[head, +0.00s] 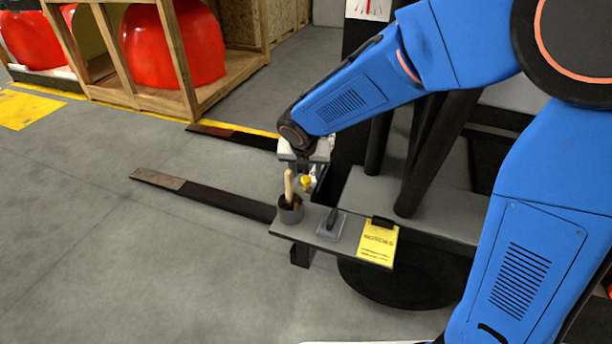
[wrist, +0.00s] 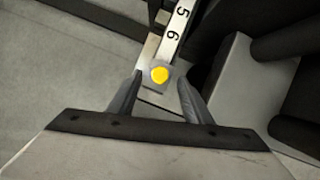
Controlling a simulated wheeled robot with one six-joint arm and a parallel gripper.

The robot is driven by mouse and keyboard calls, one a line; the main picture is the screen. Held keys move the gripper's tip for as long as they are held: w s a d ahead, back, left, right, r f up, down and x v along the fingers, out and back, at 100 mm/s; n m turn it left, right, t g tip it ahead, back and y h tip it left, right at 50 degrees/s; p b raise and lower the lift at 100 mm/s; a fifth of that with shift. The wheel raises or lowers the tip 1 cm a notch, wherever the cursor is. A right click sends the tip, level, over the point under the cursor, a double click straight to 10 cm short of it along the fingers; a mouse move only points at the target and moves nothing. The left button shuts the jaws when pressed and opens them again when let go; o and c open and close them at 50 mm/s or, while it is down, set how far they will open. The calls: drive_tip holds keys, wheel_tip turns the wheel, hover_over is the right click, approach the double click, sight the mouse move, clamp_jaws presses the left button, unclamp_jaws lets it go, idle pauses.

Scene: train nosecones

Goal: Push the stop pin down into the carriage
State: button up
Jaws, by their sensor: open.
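The stop pin shows as a yellow knob (wrist: 159,75) in the wrist view, seen end-on. It sits on the grey metal carriage (wrist: 150,85), which is on a strip scale (wrist: 176,31) marked 5 and 6. My gripper (wrist: 158,92) is open, with one finger on each side of the knob and no visible contact. In the head view the yellow knob (head: 306,181) is small, just below my gripper (head: 303,170). How deep the pin sits in the carriage cannot be told.
A small shelf (head: 300,233) holds a dark cup (head: 290,210) with a wooden handle in it, a grey tool (head: 331,224) and a yellow note (head: 378,243). Dark posts (head: 424,150) stand to the right. Red nosecones (head: 172,45) sit in wooden crates behind.

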drive_tip(key=v, duration=1.4)
drive_tip(key=shift+d, duration=0.15)
drive_tip(key=s+d+r+m, duration=0.2)
drive_tip(key=s+d+m, duration=0.2)
drive_tip(key=d+m, duration=0.55)
drive_tip(key=s+d+r+m, duration=0.1)
drive_tip(key=s+d+m, duration=0.4)
drive_tip(key=d+m, duration=0.45)
drive_tip(key=s+d+f+m, duration=0.3)
drive_tip(key=s+d+m, duration=0.8)
drive_tip(key=s+m, duration=0.3)
drive_tip(key=shift+m, duration=1)
